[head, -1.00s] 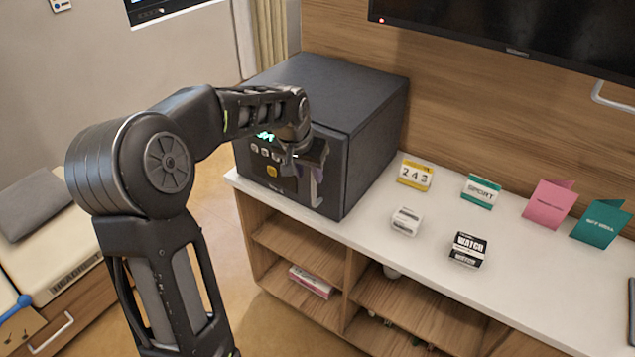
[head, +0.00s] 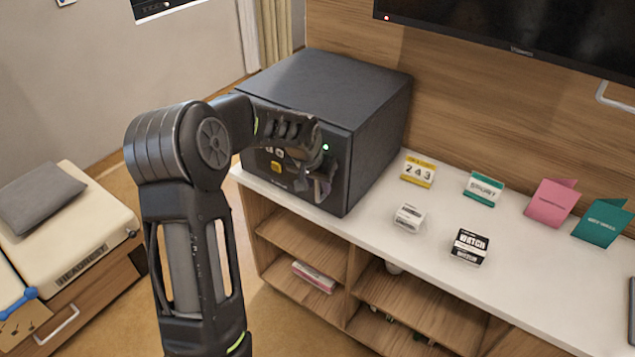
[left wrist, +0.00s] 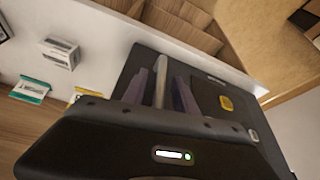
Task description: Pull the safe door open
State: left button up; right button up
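The dark grey safe (head: 335,90) stands on the white counter with its door (head: 291,186) closed. My left gripper (head: 320,182) is at the right part of the door front and hides most of the handle in the head view. In the left wrist view, the upright silver handle (left wrist: 161,68) stands between the two purple-grey fingers of my left gripper (left wrist: 163,88). Gaps show on both sides of the handle, so the fingers are open around it. My right gripper is not in view.
On the counter right of the safe are a yellow number card (head: 418,171), a green-edged card (head: 483,189), a white box (head: 408,217), a black-and-white box (head: 469,246) and folded pink (head: 551,202) and green (head: 602,222) cards. Open shelves lie below. A bed-side cabinet (head: 75,235) stands left.

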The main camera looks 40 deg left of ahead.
pick_arm(q)
grip_shut()
dwell(0.3)
dwell(1.1)
